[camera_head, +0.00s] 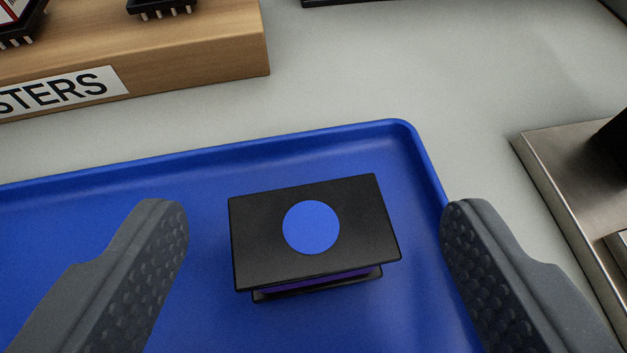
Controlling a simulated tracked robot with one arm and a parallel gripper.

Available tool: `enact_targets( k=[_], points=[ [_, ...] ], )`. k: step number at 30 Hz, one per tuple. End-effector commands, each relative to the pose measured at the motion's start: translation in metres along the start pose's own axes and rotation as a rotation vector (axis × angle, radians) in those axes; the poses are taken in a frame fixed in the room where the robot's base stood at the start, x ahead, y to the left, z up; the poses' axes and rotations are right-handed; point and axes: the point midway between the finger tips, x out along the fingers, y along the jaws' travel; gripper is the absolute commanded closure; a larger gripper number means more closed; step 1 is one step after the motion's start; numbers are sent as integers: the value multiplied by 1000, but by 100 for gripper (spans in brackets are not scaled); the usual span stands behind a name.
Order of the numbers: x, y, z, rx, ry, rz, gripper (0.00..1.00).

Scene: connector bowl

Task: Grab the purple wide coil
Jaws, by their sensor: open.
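The purple wide coil (320,281) sits in the blue tray (60,192), close to the tray's right wall. It has a black rectangular top plate with a round hole, through which blue shows. A thin band of purple shows under the plate's front edge, above a smaller black lower plate. My gripper (315,225) is open, with one dark grey ridged finger left of the coil and the other right of it. Neither finger appears to touch the coil. The right finger overlaps the tray's right rim in the picture.
A wooden block (190,45) with a label ending in "STERS" stands behind the tray and carries black pinned parts (160,8). A metal plate or fixture (570,160) stands right of the tray. Grey table surface (370,70) is clear behind the tray.

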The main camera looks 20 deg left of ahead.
Motion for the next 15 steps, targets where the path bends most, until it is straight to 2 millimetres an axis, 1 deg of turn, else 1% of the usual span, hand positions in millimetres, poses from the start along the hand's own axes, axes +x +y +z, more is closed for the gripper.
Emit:
enact_targets(
  k=[5,6,8,9,11,12,15],
  points=[
    [1,0,0,0,-1,0,29],
    [1,0,0,0,-1,0,32],
    [1,0,0,0,-1,-1,49],
    [1,0,0,0,-1,-1,60],
    [1,-1,0,0,-1,-1,77],
    [1,-1,0,0,-1,-1,80],
    [1,-1,1,0,-2,-1,80]
  ],
)
